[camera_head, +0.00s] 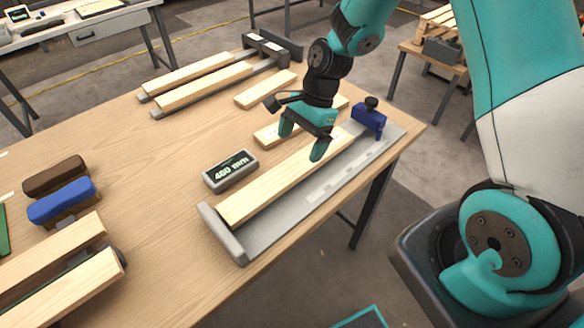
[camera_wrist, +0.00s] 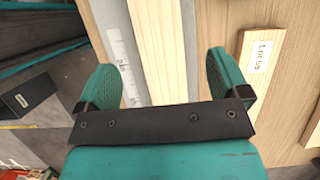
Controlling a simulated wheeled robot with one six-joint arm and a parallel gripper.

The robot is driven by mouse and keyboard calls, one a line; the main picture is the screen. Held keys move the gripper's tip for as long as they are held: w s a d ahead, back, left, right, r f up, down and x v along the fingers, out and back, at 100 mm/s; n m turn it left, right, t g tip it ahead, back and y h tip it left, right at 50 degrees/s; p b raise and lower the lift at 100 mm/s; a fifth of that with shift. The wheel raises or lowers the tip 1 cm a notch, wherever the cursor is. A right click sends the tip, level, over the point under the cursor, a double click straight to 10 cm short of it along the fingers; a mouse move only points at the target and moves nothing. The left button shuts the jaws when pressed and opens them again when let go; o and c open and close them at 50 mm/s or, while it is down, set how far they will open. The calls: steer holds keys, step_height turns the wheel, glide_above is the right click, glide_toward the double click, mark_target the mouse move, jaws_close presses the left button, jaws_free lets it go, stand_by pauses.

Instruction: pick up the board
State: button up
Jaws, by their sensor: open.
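A long pale wooden board (camera_head: 285,180) lies in a grey measuring jig (camera_head: 290,216) near the table's right edge, along the ruled strip. In the wrist view the board (camera_wrist: 158,45) runs between my two fingers, with the ruler strip (camera_wrist: 117,45) of the jig beside it on the left. My gripper (camera_head: 302,141) is open and empty, above the far half of the board, one finger to each side. The wrist view shows my gripper (camera_wrist: 165,82) with its fingers spread wider than the board. I cannot tell how high the fingertips are above it.
A blue stop block (camera_head: 369,118) sits at the jig's far end. A display (camera_head: 230,171) reading 460 mm stands to the left. Short boards (camera_head: 268,90) lie behind, one labelled (camera_wrist: 262,57). Other boards rest on racks (camera_head: 273,50). Brown and blue brushes (camera_head: 62,200) lie left.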

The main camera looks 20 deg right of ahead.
mark_target(292, 168)
steer(key=shift+p+x, duration=0.75)
steer(key=shift+x, duration=2.65)
steer(key=shift+s+d, duration=0.1)
steer(key=c, duration=1.2)
steer(key=shift+r, duration=0.15)
